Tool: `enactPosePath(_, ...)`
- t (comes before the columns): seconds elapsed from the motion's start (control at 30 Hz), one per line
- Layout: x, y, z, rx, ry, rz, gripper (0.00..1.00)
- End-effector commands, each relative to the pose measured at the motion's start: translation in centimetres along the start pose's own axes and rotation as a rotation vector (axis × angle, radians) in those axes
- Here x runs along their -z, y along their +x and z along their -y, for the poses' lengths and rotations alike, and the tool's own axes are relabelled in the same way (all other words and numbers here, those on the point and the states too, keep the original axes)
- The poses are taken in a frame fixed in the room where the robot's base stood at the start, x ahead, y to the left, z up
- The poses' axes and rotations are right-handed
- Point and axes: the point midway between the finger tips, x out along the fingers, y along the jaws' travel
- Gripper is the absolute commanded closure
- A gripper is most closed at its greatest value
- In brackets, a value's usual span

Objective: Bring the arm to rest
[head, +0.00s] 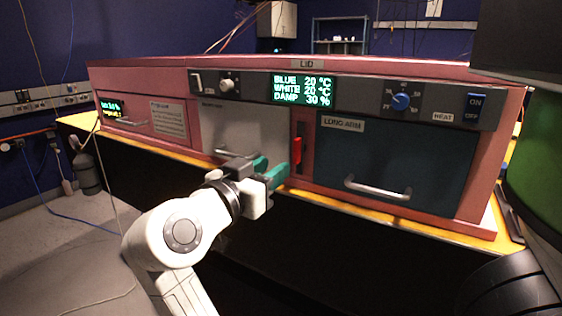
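My arm reaches up from the bottom of the head view, and my gripper (270,170) is raised in front of the pink enclosure. Its two green fingers point toward the grey-white drawer front (232,128) and stand apart with a gap between them. I see nothing held in the gap. The fingers overlap the lower right of that drawer front and hide part of its handle (228,154). I cannot tell whether they touch it.
The pink enclosure (400,68) stands on a yellow-edged table (400,225). A teal drawer (390,165) with a handle and a red lever (297,150) are right of my gripper. A dark screen edge stands at far right. The grey floor (60,240) is open at left, with cables.

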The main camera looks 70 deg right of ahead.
Motion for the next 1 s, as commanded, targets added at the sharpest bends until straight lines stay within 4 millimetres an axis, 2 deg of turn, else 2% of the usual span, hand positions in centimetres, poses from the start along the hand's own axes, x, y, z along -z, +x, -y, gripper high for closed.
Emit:
enactPosePath(0.2, 0.0, -1.5, 0.0, 0.0, -0.001, 0.0, 0.62)
enactPosePath(0.83, 0.0, -1.5, 0.0, 0.0, -0.001, 0.0, 0.62)
enactPosePath(0.93, -1.7, -1.3, 0.5, 0.044, -0.045, 0.03, 0.62)
enactPosePath(1.0, -4.2, -1.2, 1.3, 0.114, -0.113, 0.077, 0.62)
